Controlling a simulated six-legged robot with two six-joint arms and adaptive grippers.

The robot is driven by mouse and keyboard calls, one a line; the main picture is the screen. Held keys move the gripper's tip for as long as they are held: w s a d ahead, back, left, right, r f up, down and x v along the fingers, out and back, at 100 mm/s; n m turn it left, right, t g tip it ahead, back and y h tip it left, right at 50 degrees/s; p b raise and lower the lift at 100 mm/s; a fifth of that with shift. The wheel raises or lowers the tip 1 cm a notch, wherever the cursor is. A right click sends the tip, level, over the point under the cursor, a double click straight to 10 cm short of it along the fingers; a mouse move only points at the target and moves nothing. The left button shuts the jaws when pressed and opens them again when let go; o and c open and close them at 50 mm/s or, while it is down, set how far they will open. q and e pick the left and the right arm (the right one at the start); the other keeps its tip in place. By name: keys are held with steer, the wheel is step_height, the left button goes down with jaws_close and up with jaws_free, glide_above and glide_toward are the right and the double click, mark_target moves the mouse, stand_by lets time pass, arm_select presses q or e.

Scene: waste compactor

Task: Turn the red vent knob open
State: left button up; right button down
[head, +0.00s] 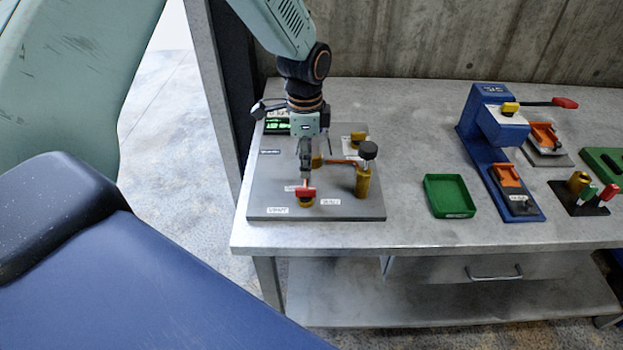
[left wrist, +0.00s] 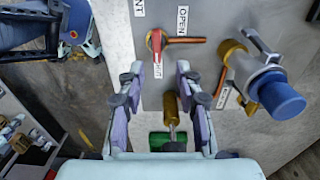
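The red vent knob (head: 305,192) sits on a brass base near the front of the grey panel (head: 262,190). It also shows in the left wrist view (left wrist: 156,41), its red handle lying along the "SHUT" label (left wrist: 158,70). The "OPEN" label (left wrist: 182,20) is off to its right. My left gripper (head: 306,176) points down over the knob in the head view. In the left wrist view its two fingers (left wrist: 159,72) are apart with nothing held between them, the knob just beyond their tips. Contact cannot be told. My right gripper is not in view.
A brass valve with a dark cap (head: 366,170) stands right of the knob, close to the left gripper. An orange lever (head: 343,162) lies behind. A green tray (head: 448,196) and blue press (head: 483,150) stand farther right. Bare bench lies between panel and tray.

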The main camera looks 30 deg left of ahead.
mark_target(305, 188)
arm_select(q)
steer(key=shift+s+d+f, duration=0.15)
steer(key=shift+s+d, duration=0.05)
steer(key=shift+d, duration=0.05)
steer(key=f, duration=0.4)
steer(key=a+f, duration=0.1)
steer(key=f, duration=0.1)
steer(key=shift+f, duration=0.2)
steer(key=shift+d+f, duration=0.15)
steer(key=shift+f, duration=0.15)
steer(key=shift+d+f, duration=0.1)
steer(key=shift+d, duration=0.1)
steer(key=shift+s+d, duration=0.15)
steer(key=shift+s, duration=0.1)
steer(key=shift+w+a+f, duration=0.1)
steer(key=shift+w+a, duration=0.1)
steer(key=shift+a, duration=0.15)
steer(key=shift+c, duration=1.9)
steer(key=shift+d, duration=0.2)
jaws_close()
